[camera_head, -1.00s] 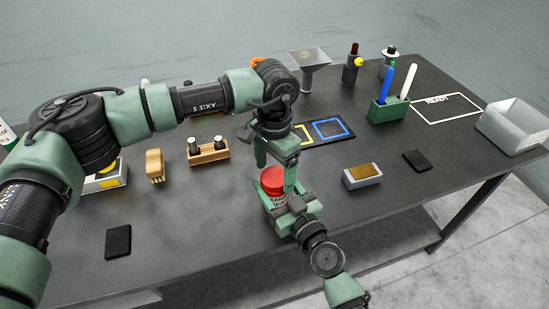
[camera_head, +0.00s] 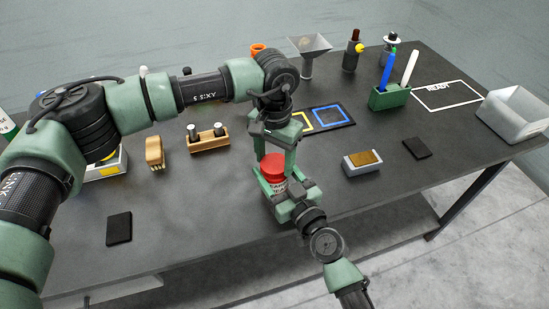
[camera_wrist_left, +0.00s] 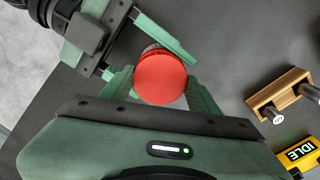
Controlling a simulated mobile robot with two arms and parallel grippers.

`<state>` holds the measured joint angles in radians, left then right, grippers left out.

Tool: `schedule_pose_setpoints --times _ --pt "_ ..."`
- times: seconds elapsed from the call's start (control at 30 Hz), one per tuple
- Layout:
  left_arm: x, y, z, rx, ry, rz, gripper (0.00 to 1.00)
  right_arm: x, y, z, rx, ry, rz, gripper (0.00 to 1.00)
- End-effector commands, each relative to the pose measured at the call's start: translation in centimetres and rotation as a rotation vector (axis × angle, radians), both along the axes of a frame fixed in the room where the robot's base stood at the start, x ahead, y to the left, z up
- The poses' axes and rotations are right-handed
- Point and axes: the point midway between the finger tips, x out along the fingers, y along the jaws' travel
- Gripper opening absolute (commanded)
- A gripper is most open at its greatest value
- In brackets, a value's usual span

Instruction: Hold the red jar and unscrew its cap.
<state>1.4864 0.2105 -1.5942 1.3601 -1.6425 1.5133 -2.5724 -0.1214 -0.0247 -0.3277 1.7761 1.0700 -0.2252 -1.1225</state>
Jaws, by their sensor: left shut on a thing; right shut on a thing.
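The red jar (camera_head: 278,186), with a pale label and a red cap (camera_head: 272,166), stands upright near the table's front middle. My left gripper (camera_head: 274,160) reaches down from above, its fingers shut on the cap's sides. In the left wrist view the round cap (camera_wrist_left: 160,79) sits between those fingers (camera_wrist_left: 162,92). My right gripper (camera_head: 277,190) comes from the front and is shut on the jar's body below the cap. Its fingers also show in the left wrist view (camera_wrist_left: 140,52). Most of the body is hidden, and I cannot tell whether the cap has loosened.
A wooden holder (camera_head: 208,142) and a brush (camera_head: 155,153) are left of the jar. A block with a brown top (camera_head: 362,162) and a dark pad (camera_head: 417,148) are to the right. Behind are a mat with coloured squares (camera_head: 334,119) and a green pen holder (camera_head: 389,98).

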Motion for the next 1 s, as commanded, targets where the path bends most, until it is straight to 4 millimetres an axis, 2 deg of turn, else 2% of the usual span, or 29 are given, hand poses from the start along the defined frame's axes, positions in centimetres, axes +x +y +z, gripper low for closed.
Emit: schedule_pose_setpoints --times 0.27,0.3,0.37,0.77,1.0 --pt "0.0 0.1 0.0 0.001 -0.001 0.019 0.12 0.0 0.0 0.0 0.000 0.000 -0.001 0.00" --pt "0.0 0.1 0.0 0.001 -0.001 0.019 0.66 0.0 0.0 0.0 0.000 0.000 -0.001 0.00" --pt "0.0 0.1 0.0 0.001 -0.001 0.019 0.82 0.0 0.0 0.0 0.000 0.000 -0.001 0.00" --pt "0.1 0.0 0.5 0.000 -0.001 0.017 0.82 0.0 0.0 0.0 0.000 -0.001 -0.001 0.00" --pt "0.1 0.0 3.5 -0.001 -0.003 0.016 0.82 0.0 0.0 0.0 0.000 -0.001 -0.001 0.00"
